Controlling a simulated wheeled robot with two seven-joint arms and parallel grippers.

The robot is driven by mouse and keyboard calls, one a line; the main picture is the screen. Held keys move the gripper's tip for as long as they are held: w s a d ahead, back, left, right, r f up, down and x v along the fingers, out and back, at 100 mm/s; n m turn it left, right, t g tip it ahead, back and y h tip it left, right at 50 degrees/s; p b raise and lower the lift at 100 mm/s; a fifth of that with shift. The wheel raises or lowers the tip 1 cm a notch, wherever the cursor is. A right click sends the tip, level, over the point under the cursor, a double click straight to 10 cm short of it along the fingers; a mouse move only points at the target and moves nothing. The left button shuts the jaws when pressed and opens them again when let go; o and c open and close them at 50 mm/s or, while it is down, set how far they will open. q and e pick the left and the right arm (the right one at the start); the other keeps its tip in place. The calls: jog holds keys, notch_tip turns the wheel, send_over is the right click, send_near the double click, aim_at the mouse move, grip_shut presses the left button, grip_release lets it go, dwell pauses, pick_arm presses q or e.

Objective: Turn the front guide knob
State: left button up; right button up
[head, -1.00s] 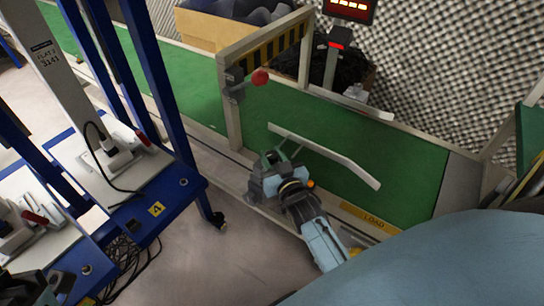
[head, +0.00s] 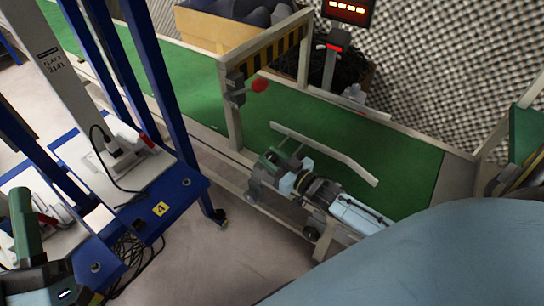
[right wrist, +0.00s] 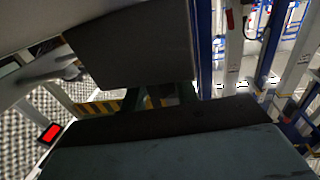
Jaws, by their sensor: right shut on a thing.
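The pale front guide rail (head: 335,156) lies slanted over the green belt at the conveyor's near side. My right gripper (head: 270,160) is at the rail's left end, beside the conveyor's near edge. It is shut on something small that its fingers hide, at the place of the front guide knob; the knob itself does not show. In the right wrist view the dark finger bodies and green fingertips (right wrist: 165,93) are close together, with the held thing not clear. My left gripper (head: 27,222) shows partly at the lower left, with one green finger upright; its opening is not clear.
The green conveyor belt (head: 400,163) has a striped gate frame (head: 262,62) with a red knob (head: 260,85) on its post. A blue-framed rack (head: 160,70) stands left, cables on the floor. A red display (head: 347,10) stands behind. Clear floor (head: 200,265) lies in front.

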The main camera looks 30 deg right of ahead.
jog(key=shift+a+r, duration=0.1)
jog(key=o, duration=0.9)
jog(key=shift+o, duration=0.2)
jog(key=shift+s, duration=0.2)
jog(key=shift+s+d+p, duration=0.25)
jog(key=shift+s+p, duration=0.1)
jog(key=shift+s, duration=0.05)
jog(key=p+v, duration=0.2)
jog(key=v, duration=0.3)
jog(key=shift+s, duration=0.25)
pick_arm(q)
notch_tip(320, 180, down, 15)
jog(key=a+g+y+p, duration=0.2)
jog(key=g+y, duration=0.2)
jog(key=g, duration=0.7)
jog(key=shift+a, duration=0.35)
pick_arm(e)
send_near(276, 161)
jog(key=shift+v, duration=0.95)
